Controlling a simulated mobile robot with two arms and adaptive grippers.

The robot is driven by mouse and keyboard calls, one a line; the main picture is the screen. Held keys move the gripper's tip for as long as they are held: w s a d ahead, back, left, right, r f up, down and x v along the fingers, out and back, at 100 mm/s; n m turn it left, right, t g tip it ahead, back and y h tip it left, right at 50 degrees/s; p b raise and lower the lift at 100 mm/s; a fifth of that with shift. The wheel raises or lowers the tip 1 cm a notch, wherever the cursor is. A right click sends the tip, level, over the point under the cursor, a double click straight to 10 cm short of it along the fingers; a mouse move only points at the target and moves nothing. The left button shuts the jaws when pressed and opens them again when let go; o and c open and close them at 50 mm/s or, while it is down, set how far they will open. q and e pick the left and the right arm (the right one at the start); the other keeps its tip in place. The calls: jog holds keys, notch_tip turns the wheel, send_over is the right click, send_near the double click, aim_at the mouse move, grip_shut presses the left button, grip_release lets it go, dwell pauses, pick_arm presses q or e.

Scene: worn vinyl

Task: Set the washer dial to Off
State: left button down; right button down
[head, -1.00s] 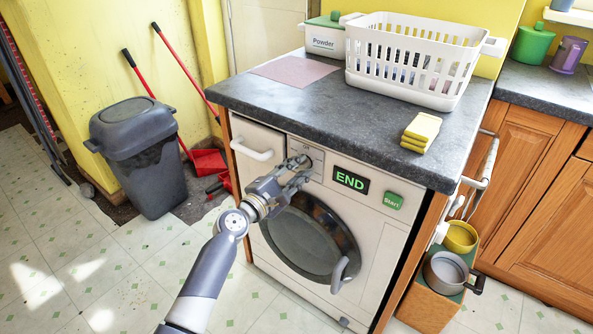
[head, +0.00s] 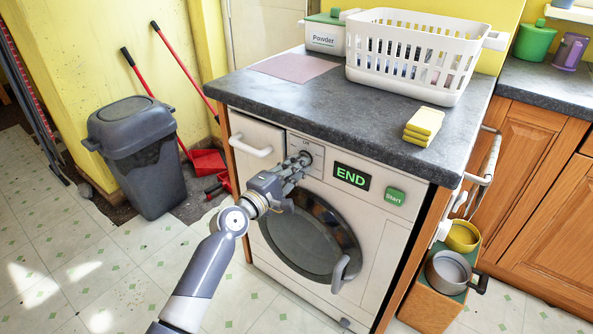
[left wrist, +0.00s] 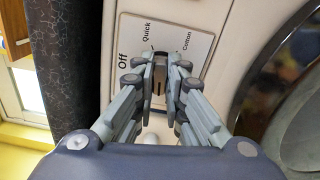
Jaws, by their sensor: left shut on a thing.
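The washer (head: 385,235) stands under the dark worktop with its round door shut. Its display (head: 351,178) reads END, and a green Start button (head: 395,196) is to the right. My left gripper (head: 302,160) reaches the dial panel at the upper left of the front. In the left wrist view my left gripper (left wrist: 161,75) is shut on the dial (left wrist: 158,88), which is mostly hidden between the fingers. The dial panel (left wrist: 130,32) shows the labels Off, Quick and Cotton. I cannot tell which label the dial points to. My right gripper is not in view.
The drawer handle (head: 250,146) is just left of the dial panel, and the door handle (head: 340,274) sticks out below. A white basket (head: 375,70) and yellow sponges (head: 423,126) stand on the worktop. A grey bin (head: 150,180) is at the left. Floor in front is clear.

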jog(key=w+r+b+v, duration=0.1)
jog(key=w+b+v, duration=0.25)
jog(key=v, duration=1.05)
pick_arm(q)
jog(key=m, duration=1.3)
jog(key=m+p, duration=0.1)
jog(key=m, duration=0.5)
jog(key=shift+w+a+f+m, duration=0.1)
jog(key=shift+a+f+m, duration=0.1)
jog(key=shift+f+m, duration=0.15)
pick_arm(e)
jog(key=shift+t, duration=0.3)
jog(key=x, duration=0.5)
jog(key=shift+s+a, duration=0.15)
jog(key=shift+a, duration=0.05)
pick_arm(q)
jog(key=c, duration=1.7)
grip_release()
jog(key=shift+o, duration=0.3)
